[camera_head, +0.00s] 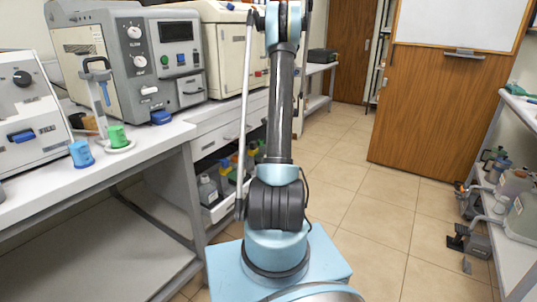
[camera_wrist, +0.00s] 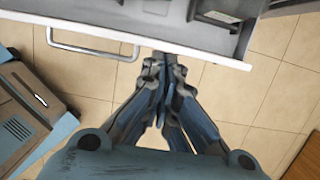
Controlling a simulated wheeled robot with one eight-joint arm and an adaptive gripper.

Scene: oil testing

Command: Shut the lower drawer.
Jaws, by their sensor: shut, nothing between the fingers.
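The lower drawer (camera_head: 218,212) stands pulled out from the cabinet under the white machine in the head view, partly hidden behind my arm. Bottles and small coloured containers (camera_head: 208,190) sit in it. In the wrist view, a white drawer front (camera_wrist: 190,50) with a metal bar handle (camera_wrist: 95,48) crosses the top. My gripper (camera_wrist: 165,68) is shut and empty, with its tips close to that front's edge, right of the handle. I cannot tell whether they touch it. My gripper does not show in the head view.
An upper drawer (camera_head: 232,135) lies above the lower one. A workbench (camera_head: 150,138) with grey testing machines (camera_head: 130,60) stands left. Open tiled floor (camera_head: 370,215) lies right of my base. A shelf (camera_head: 508,225) with jugs stands at the far right, near a wooden door (camera_head: 430,110).

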